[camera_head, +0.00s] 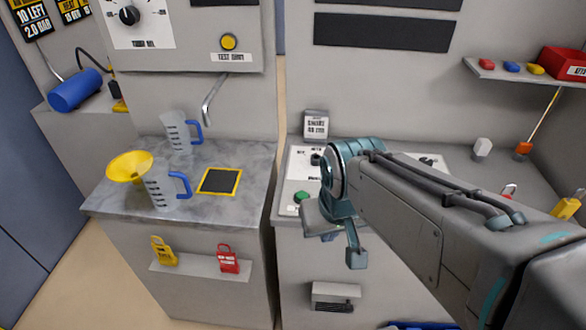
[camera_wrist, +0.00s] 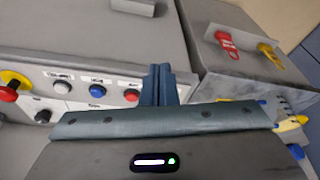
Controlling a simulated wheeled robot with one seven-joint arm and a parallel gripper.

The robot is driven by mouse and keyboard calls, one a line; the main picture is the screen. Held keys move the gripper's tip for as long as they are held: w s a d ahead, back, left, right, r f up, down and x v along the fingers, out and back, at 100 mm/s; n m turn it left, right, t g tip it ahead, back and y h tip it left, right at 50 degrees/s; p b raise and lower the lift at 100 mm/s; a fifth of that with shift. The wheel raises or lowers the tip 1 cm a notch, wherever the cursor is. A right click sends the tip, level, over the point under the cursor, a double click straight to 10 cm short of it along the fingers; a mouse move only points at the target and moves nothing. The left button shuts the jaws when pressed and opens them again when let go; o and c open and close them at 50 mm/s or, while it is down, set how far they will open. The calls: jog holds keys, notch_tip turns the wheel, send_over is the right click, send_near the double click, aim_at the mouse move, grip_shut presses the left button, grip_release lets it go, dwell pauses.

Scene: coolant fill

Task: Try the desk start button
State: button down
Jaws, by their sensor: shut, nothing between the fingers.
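A green button (camera_head: 302,197) sits on the desk top at the near left corner of its white labelled panel (camera_head: 300,165). My arm covers much of that panel in the head view. My gripper (camera_wrist: 160,70) shows its two fingers pressed together and empty in the wrist view. I cannot make out the green button there. Contact with any control cannot be told.
A small sign (camera_head: 316,124) stands behind the panel. On the left bench are a yellow funnel (camera_head: 130,166), jugs (camera_head: 176,132) and a dark square pad (camera_head: 220,181). A yellow test button (camera_head: 229,42) is on the wall cabinet. A gap separates bench and desk.

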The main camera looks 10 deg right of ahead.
jog(key=r+m+t+y+p, duration=0.1)
jog(key=m+t+y+p, duration=0.2)
jog(key=m+y+p, duration=0.8)
send_over(306, 195)
jog(key=p, duration=0.2)
jog(key=m+h, duration=0.1)
jog(key=m, duration=0.1)
jog(key=m+h, duration=0.2)
jog(key=m, duration=0.1)
jog(key=shift+r+h, duration=0.1)
jog(key=shift+h, duration=0.2)
notch_tip(306, 195, down, 7)
jog(key=b, duration=0.5)
jog(key=shift+f+b, duration=0.2)
jog(key=shift+b, duration=0.15)
jog(key=shift+f+b, duration=0.7)
jog(key=shift+b, duration=0.1)
